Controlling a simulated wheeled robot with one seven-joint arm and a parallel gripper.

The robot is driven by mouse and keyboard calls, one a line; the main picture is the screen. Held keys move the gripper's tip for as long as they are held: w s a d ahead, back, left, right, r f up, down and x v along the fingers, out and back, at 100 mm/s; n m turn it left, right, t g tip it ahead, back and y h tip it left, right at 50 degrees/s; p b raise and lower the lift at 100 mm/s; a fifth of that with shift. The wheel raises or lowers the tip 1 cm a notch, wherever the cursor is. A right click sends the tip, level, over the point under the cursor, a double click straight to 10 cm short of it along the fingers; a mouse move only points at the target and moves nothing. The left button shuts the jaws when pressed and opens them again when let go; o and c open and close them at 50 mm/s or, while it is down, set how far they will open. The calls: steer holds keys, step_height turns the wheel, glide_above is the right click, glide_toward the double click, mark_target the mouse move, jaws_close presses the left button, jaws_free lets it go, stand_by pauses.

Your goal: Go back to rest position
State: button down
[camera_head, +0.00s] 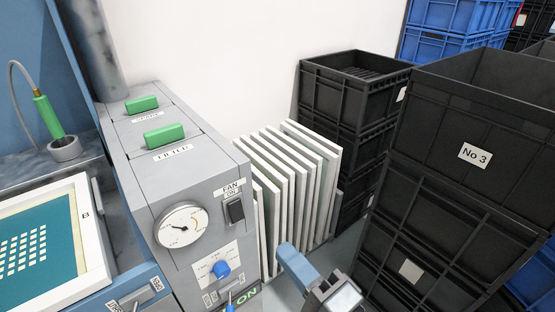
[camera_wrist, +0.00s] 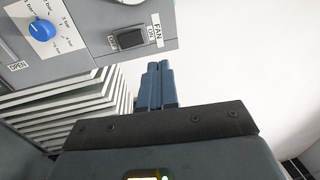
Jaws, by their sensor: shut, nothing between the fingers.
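My gripper (camera_wrist: 158,68) shows in the wrist view with its two blue fingers pressed together, shut and empty. In the head view my gripper (camera_head: 282,249) is at the bottom centre, in front of the stacked white panels and to the right of the grey machine. In the wrist view the fingertips lie just below and to the right of the black fan switch (camera_wrist: 131,39). I cannot tell the exact gap to the machine.
The grey machine (camera_head: 190,185) carries a gauge (camera_head: 182,226), a blue knob (camera_head: 221,269) and green handles. White panels (camera_head: 300,165) lean behind my gripper. Black crates (camera_head: 440,185) stand at the right. A framed screen (camera_head: 85,235) lies at the left.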

steer(key=s+d+f+n+h, duration=0.2)
steer(key=s+d+f+h, duration=0.2)
steer(key=s+d, duration=0.25)
steer(key=s+d+f+n+h, duration=0.1)
steer(key=s+d+f+h, duration=0.2)
steer(key=s+d, duration=0.4)
steer(key=s+d+r+n+h, duration=0.2)
steer(key=s+r+n, duration=0.1)
steer(key=s, duration=0.5)
steer(key=s+d+r+n+g+h, duration=0.1)
steer(key=s+d+r+n, duration=0.1)
steer(key=s+n, duration=0.3)
steer(key=s, duration=0.3)
steer(key=shift+s+r+h, duration=0.15)
steer(key=shift+r+h, duration=0.25)
steer(key=c, duration=1.8)
jaws_free()
